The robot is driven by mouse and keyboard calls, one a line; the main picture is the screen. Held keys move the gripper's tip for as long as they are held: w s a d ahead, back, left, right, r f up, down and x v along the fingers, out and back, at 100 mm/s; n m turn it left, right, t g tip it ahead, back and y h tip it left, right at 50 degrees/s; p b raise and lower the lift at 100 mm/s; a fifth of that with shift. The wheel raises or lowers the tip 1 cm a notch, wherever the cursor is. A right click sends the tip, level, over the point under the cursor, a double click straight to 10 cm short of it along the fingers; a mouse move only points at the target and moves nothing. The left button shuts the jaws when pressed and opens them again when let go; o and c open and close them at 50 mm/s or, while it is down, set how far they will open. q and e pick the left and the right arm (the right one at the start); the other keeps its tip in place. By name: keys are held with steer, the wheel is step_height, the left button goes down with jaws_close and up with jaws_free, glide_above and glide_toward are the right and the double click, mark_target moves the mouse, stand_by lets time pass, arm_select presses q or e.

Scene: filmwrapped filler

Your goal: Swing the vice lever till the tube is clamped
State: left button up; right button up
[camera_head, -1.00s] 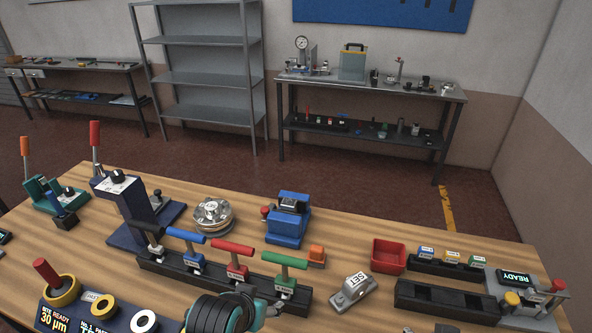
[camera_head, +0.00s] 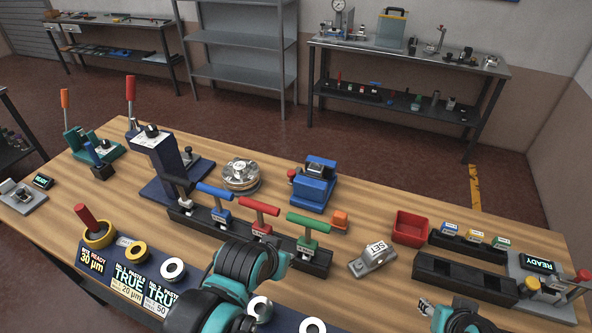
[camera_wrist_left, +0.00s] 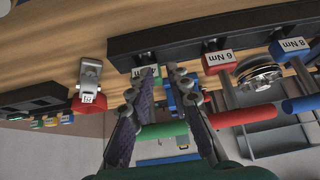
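A blue vice-like device (camera_head: 314,187) stands at the middle back of the bench, with a red ball knob (camera_head: 292,173) on its left side. I cannot make out a tube in it. My left gripper is in front of the tool rack in the head view, its fingertips hidden by its own arm. In the left wrist view its two fingers (camera_wrist_left: 158,80) are apart, with a green T-handle (camera_wrist_left: 162,131) showing between and beyond them; I cannot tell if they touch it. My right gripper (camera_head: 427,308) is at the bottom right, its fingers too small to read.
A black rack (camera_head: 185,214) holds blue, red and green T-handled tools in front of the vice. A round metal fixture (camera_head: 240,178) is left of the vice.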

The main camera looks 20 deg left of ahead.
arm_select(q)
steer(key=shift+m+g, duration=0.4)
steer(key=shift+m, duration=0.4)
steer(key=w+r+p, duration=0.1)
steer(key=r, duration=0.1)
steer(key=w+r+p, duration=0.1)
steer(key=w+r, duration=0.1)
steer(key=r, duration=0.1)
steer(key=w+r+p, duration=0.2)
steer(key=shift+a+r, duration=0.3)
jaws_close()
steer(key=w+a+r+m+g+h+p, duration=0.1)
steer(key=w+a+r+m+p, duration=0.15)
steer(key=w, duration=0.45)
steer(key=w+a+r+m+g+p, duration=0.1)
steer(key=w+m+p, duration=0.15)
steer(key=w, duration=0.45)
steer(key=w+a+r+m+g+h+p, duration=0.1)
steer(key=w+a+m+p, duration=0.15)
steer(key=w, duration=0.45)
steer(key=w+a+f+m+g+h+p, duration=0.1)
steer(key=w+a+f+m+p, duration=0.2)
steer(key=w+f, duration=0.4)
steer(key=w+a+p, duration=0.1)
steer(key=a, duration=0.1)
steer(key=shift+w+a+f+m+g+h+p, duration=0.15)
steer(key=shift+a+m+g+h+p, duration=0.15)
steer(key=shift+m+p, duration=0.1)
steer(key=x, duration=1)
